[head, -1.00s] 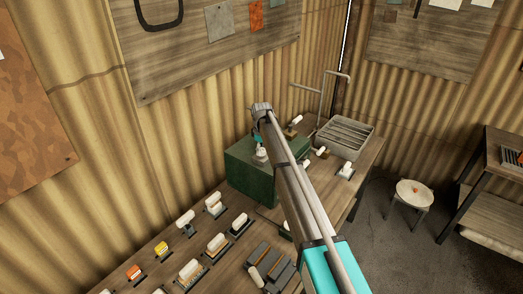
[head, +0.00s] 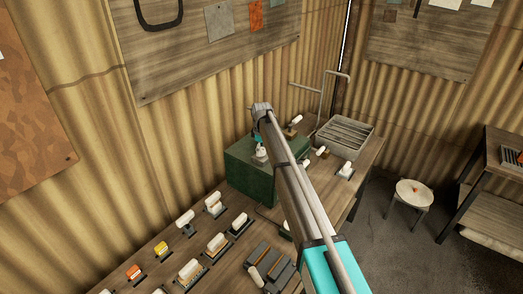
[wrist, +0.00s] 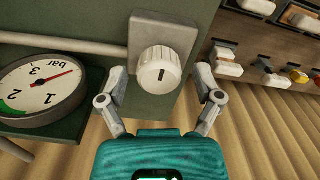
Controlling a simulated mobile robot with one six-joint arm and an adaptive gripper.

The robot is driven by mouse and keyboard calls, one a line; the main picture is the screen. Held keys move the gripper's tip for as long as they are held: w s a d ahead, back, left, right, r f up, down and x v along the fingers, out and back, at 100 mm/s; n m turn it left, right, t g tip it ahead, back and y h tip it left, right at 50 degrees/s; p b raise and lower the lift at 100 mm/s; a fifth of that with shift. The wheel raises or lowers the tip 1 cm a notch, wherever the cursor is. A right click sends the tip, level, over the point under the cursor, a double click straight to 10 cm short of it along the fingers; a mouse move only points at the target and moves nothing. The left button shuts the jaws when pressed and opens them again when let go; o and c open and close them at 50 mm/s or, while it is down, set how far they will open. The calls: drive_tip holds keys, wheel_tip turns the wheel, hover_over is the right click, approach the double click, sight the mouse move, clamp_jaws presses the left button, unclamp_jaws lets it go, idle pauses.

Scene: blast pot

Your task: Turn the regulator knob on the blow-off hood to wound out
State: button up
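The regulator knob (wrist: 159,70) is white and ribbed, with a short dark mark that runs nearly up and down in the wrist view. It sits on a grey square plate (wrist: 150,30) on the green hood (wrist: 113,60). My gripper (wrist: 160,78) is open, with one finger on each side of the knob. Gaps show between the fingertips and the knob, so I see no contact. In the head view the green hood (head: 247,182) stands on the bench, and my gripper (head: 261,152) points down at its top. The knob cannot be made out there.
A round bar gauge (wrist: 42,90) with a red needle lies left of the knob, and a pipe (wrist: 65,41) runs to the plate. Several white-handled switches (head: 215,243) stand on the bench around the hood. A slatted grey tray (head: 345,138) is behind right.

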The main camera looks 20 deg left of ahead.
drive_tip(key=shift+m, duration=0.4)
